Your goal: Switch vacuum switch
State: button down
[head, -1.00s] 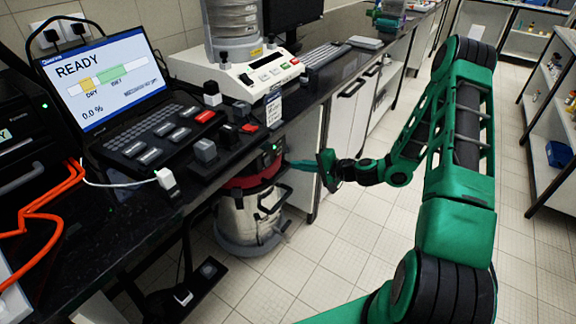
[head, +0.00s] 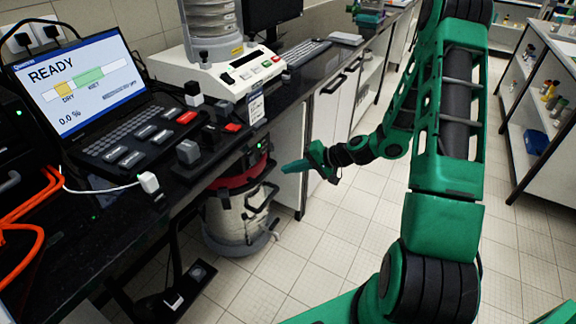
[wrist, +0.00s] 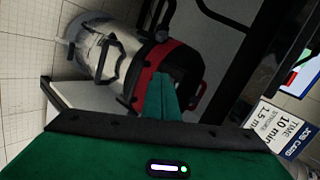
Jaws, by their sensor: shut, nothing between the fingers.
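The vacuum stands on the floor under the bench, with a steel drum (head: 228,218), a red band (head: 236,180) and a black top (head: 250,160). A small green light and a red detail show on its top; I cannot make out the switch itself. My gripper (head: 284,168) is shut and empty, just right of the vacuum's top in the head view, its tip pointing left toward it. In the wrist view the vacuum's red band (wrist: 150,76) lies beyond my green fingers (wrist: 161,98), which hide part of its black top. I cannot tell whether they touch it.
The black bench (head: 150,206) overhangs the vacuum and carries a laptop (head: 85,80), black control boxes and a sieve shaker (head: 225,75). A white cabinet (head: 325,115) stands right of the vacuum.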

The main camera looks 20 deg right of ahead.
jog(key=s+d+r+g+h, duration=0.2)
jog(key=s+r, duration=0.5)
jog(key=s, duration=0.5)
jog(key=s+d+r+g+h, duration=0.3)
jog(key=s+d+r, duration=0.2)
jog(key=s, duration=0.7)
jog(key=s+d+r+g+h, duration=0.3)
jog(key=s+r, duration=0.6)
jog(key=s, duration=0.3)
jog(key=shift+s+d+n, duration=0.3)
jog(key=shift+d, duration=0.05)
